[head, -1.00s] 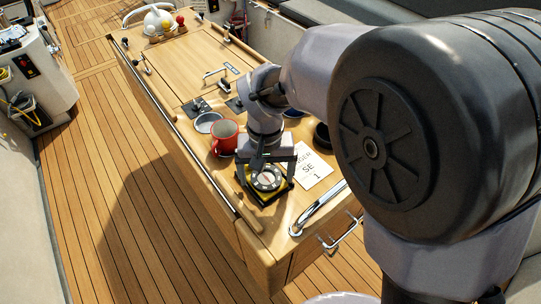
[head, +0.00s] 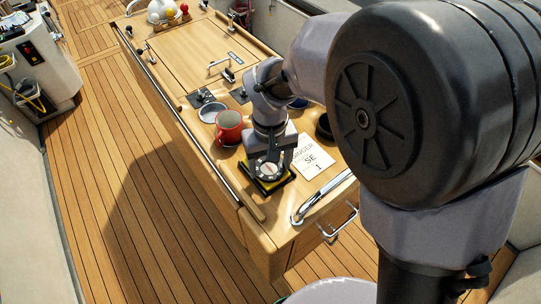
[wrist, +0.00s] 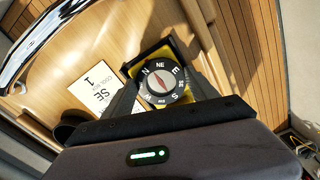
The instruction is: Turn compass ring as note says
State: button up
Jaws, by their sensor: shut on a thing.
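The compass (head: 264,187) sits on the near end of the wooden table, in a yellow and black square base. Its dark round ring (wrist: 160,82) carries white letters, with NE at the top, E at upper right and S at lower right in the wrist view. A red needle shows on its pale centre. My gripper (head: 269,168) points down over it and is shut on the ring, one finger on each side.
A red mug (head: 229,128) and a shallow grey bowl (head: 211,112) stand close behind the compass. A dark round thing (head: 323,128) is behind the note. A chrome rail (head: 322,197) edges the table's near right. A wooden ledge (head: 238,196) runs along the left.

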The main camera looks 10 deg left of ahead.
jog(key=n+p, duration=0.1)
jog(key=n, duration=0.1)
jog(key=n+p, duration=0.1)
jog(key=shift+d+r+n, duration=0.1)
jog(key=shift+r+n, duration=0.1)
jog(key=shift+n, duration=0.2)
jog(key=n+p, duration=0.1)
jog(key=n, duration=0.1)
jog(key=n+p, duration=0.2)
jog(key=shift+w+n, duration=0.2)
jog(key=shift+n, duration=0.1)
jog(key=n+p, duration=0.2)
jog(key=n, duration=0.2)
jog(key=shift+w, duration=0.1)
jog(key=shift+w+f+n+p, duration=0.15)
jog(key=shift+n+p, duration=0.7)
jog(key=shift+n, duration=0.85)
jog(key=o, duration=1.4)
